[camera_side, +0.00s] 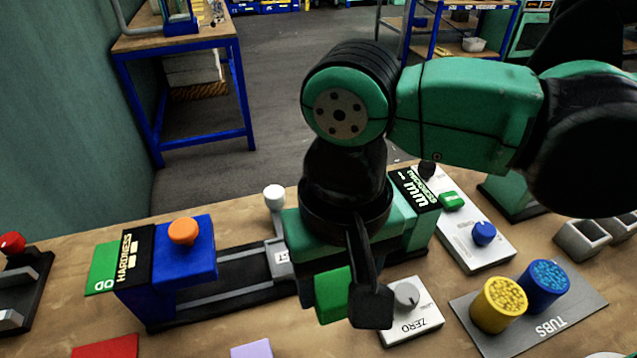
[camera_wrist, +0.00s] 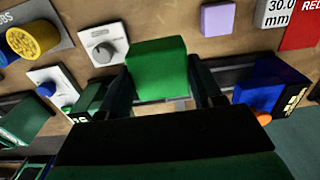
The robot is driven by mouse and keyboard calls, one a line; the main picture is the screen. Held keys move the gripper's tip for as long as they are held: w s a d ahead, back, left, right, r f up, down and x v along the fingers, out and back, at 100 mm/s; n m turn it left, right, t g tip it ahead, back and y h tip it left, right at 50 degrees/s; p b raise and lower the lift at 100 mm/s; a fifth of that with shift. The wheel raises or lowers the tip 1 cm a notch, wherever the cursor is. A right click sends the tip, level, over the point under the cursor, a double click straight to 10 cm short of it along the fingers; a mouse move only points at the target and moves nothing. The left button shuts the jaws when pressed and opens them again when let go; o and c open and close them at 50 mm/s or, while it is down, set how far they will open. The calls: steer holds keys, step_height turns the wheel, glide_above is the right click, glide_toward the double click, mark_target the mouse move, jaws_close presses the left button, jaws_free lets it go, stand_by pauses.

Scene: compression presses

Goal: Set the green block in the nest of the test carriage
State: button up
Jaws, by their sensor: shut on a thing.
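My gripper (camera_side: 340,297) is shut on the green block (camera_side: 331,294) and holds it above the bench, in front of the dark rail between the two presses. In the wrist view the block (camera_wrist: 158,70) sits between the two dark fingers of my gripper (camera_wrist: 163,88). A light grey labelled piece (camera_side: 281,258) on the rail seems to be part of the test carriage. Its nest is hidden by my arm in the side view and by the block and fingers in the wrist view. I cannot tell the block's height above it.
The blue HARDNESS press (camera_side: 183,262) with an orange knob stands left of the rail. A ZERO dial box (camera_side: 412,312) is close right of the block. Yellow (camera_side: 499,304) and blue (camera_side: 545,285) tubs stand farther right. A lilac block (camera_wrist: 217,19) lies on the bench.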

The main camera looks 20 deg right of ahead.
mark_target(336, 279)
step_height(336, 279, up, 6)
steer(key=shift+w+r, duration=0.1)
steer(key=shift+r, duration=0.1)
steer(key=w+a+f+m, duration=0.1)
steer(key=w+f+m, duration=0.8)
steer(key=w+m, duration=0.4)
steer(key=shift+a+f+m, duration=0.3)
steer(key=shift+a+m, duration=0.05)
steer(key=shift+m, duration=2.15)
steer(key=shift+s, duration=0.1)
steer(key=shift+f, duration=2.95)
steer(key=shift+f, duration=0.75)
